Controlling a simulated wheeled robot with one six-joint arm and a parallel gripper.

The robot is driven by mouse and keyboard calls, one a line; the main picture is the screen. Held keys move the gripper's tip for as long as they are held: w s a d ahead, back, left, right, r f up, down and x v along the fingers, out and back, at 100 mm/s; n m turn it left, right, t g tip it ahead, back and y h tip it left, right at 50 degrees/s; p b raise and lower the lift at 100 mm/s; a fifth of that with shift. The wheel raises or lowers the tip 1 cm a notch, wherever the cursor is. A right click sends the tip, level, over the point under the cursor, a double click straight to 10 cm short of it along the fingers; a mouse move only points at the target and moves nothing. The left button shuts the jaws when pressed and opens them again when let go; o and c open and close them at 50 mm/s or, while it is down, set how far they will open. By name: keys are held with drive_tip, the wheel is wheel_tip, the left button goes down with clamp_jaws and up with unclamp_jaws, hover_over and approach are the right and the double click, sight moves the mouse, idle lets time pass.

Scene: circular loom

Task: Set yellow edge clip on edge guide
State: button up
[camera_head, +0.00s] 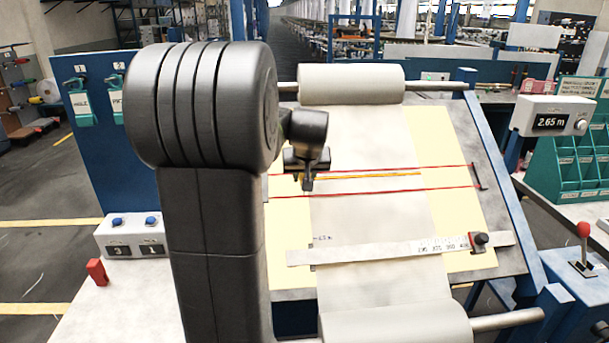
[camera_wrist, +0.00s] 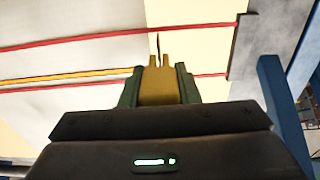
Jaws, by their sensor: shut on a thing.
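My gripper (camera_head: 308,184) is over the left part of the sloped cloth panel, near the upper red line. In the wrist view my gripper (camera_wrist: 160,84) is shut on the yellow edge clip (camera_wrist: 158,88), a tan-yellow block with two prongs pointing away from me. In the head view I cannot make the clip out. A thin yellow-orange strip (camera_head: 380,176) lies between two red lines; it also shows in the wrist view (camera_wrist: 70,77), left of the clip. I cannot tell which part is the edge guide, or whether the clip touches anything.
Grey-white cloth (camera_head: 375,225) runs between an upper roll (camera_head: 350,84) and a lower roll (camera_head: 400,327). A ruler bar (camera_head: 370,252) with a dark knob crosses the panel below the lower red line. A blue board (camera_head: 80,150) with hanging tools stands at left.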

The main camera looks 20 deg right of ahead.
drive_tip(key=shift+w+f, duration=0.1)
drive_tip(key=shift+f, duration=0.05)
drive_tip(key=shift+b+x, duration=0.5)
drive_tip(key=shift+x, duration=0.35)
drive_tip(key=o, duration=1.2)
drive_tip(key=shift+c, duration=0.2)
drive_tip(key=b+v, duration=0.1)
drive_tip(key=v, duration=1.3)
drive_tip(key=shift+f, duration=0.1)
